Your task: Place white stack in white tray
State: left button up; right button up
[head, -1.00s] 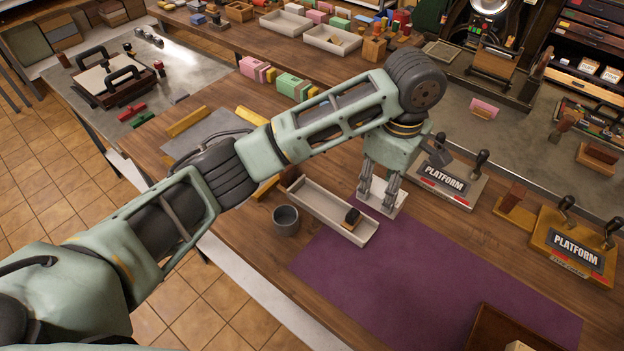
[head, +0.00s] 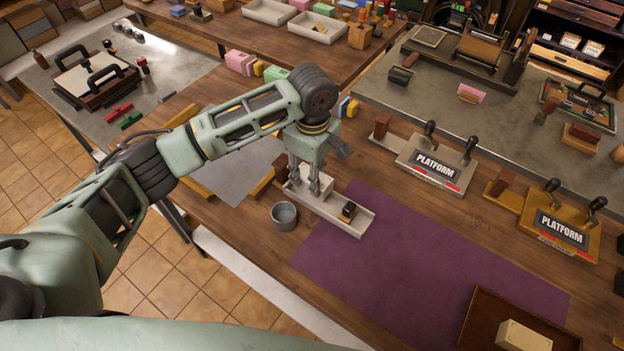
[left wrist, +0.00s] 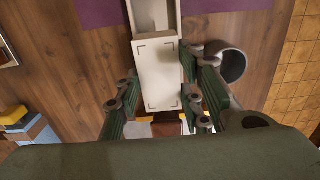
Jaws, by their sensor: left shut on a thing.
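The white stack (head: 318,184) is a pale block between the fingers of my left gripper (head: 304,186), at the far left end of the long white tray (head: 352,228). In the left wrist view the stack's top (left wrist: 158,72) has dark corner marks, and the gripper (left wrist: 158,98) is shut on it. The stack lines up with the tray (left wrist: 152,14) and covers part of it. I cannot tell whether it touches the tray floor. My right gripper is not in view.
A grey cup (head: 284,217) stands close beside the tray on the left. A purple mat (head: 420,255) lies to the right. Two platform stamps (head: 436,166) stand further right. A brown tray (head: 482,318) is at the lower right.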

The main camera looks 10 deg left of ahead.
pick_arm(q)
notch_tip(320, 180, down, 3)
jog(key=shift+f+p, duration=0.15)
jog(key=shift+p, duration=0.4)
jog(key=shift+f, duration=0.35)
jog(key=shift+f, duration=0.1)
jog(key=o, duration=1.2)
notch_tip(320, 180, up, 11)
jog(key=b, duration=0.2)
jog(key=shift+b, duration=0.35)
jog(key=shift+r, duration=0.6)
